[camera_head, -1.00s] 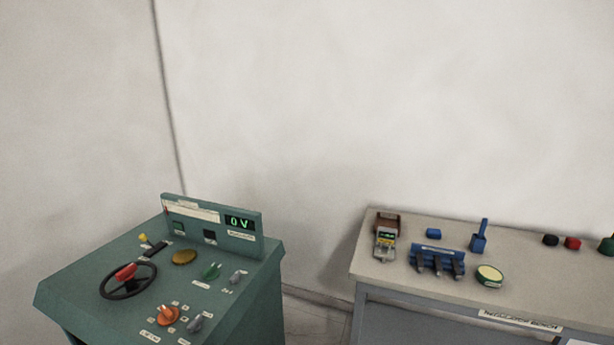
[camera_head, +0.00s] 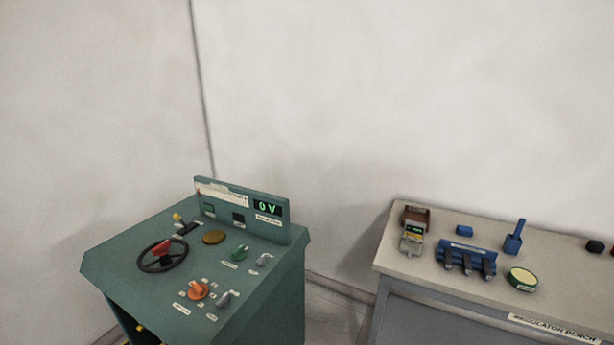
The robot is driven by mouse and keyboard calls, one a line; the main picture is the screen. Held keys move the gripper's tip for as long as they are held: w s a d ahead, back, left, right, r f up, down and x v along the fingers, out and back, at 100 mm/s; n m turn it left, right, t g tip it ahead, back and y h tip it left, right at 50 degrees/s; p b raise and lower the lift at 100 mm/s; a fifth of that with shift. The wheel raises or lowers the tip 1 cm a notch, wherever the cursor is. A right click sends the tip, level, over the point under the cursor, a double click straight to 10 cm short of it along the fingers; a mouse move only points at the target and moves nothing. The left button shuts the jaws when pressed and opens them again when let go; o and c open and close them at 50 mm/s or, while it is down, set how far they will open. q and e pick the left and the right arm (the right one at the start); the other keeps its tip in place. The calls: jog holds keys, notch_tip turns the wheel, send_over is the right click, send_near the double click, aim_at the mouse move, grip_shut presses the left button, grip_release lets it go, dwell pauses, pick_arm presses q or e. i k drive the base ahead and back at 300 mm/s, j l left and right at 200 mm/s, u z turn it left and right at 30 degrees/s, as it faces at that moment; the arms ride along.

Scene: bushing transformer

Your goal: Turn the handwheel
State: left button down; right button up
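The black handwheel (camera_head: 162,256) with a red grip or hub piece (camera_head: 163,247) lies on the top of the green control console (camera_head: 120,262), at its left side. The console's upright back panel has a display (camera_head: 267,208) reading 0 V in green digits. Neither of my grippers shows in the head view. Nothing covers the handwheel.
The console top also has an orange knob (camera_head: 198,290), a green knob (camera_head: 240,253), grey knobs and a brass disc (camera_head: 213,237). A grey bench (camera_head: 400,265) with a meter (camera_head: 412,238) and blue tools stands to the right. A floor gap (camera_head: 335,310) separates them.

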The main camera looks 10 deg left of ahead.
aim_at(160, 248)
jog(key=u, duration=1.45)
